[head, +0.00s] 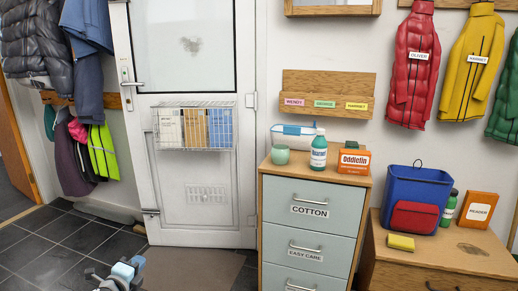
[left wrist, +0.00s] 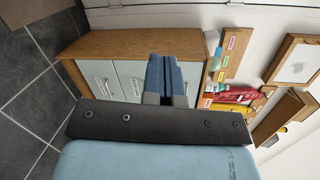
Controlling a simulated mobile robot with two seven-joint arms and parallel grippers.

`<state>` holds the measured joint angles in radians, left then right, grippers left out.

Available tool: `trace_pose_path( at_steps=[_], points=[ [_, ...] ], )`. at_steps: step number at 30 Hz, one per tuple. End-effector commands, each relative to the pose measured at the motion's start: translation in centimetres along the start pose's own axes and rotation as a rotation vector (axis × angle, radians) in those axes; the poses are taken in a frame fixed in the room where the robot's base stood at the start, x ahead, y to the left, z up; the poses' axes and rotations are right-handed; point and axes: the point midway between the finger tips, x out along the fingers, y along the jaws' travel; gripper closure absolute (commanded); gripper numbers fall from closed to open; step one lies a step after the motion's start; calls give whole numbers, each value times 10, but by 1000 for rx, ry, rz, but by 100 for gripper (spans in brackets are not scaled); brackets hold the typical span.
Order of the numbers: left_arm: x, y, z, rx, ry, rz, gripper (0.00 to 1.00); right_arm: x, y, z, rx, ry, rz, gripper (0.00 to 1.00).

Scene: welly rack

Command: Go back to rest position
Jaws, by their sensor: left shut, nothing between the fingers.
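My left gripper (head: 122,272) shows at the bottom left of the head view, low in front of the white door and over the dark floor. In the left wrist view its blue fingertips (left wrist: 165,78) are pressed together with nothing between them. The gripper stands apart from the furniture. My right gripper is in neither view.
A wooden unit (head: 450,258) at right holds a blue bag (head: 412,190). Tiled floor (head: 60,240) at left is clear.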

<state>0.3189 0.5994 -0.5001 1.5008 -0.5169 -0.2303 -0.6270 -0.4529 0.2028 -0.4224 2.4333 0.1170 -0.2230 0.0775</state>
Motion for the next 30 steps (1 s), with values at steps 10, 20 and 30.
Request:
trace_pose_path(
  at_steps=[10, 20, 30],
  points=[
    [-143, -11, -140, -692, 258, 55, 100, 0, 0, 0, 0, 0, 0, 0],
    [-290, -78, -218, -1368, 461, 198, 100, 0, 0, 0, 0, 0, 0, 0],
    [-341, -135, -242, -1746, 532, 221, 100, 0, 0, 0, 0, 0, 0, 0]
  ],
)
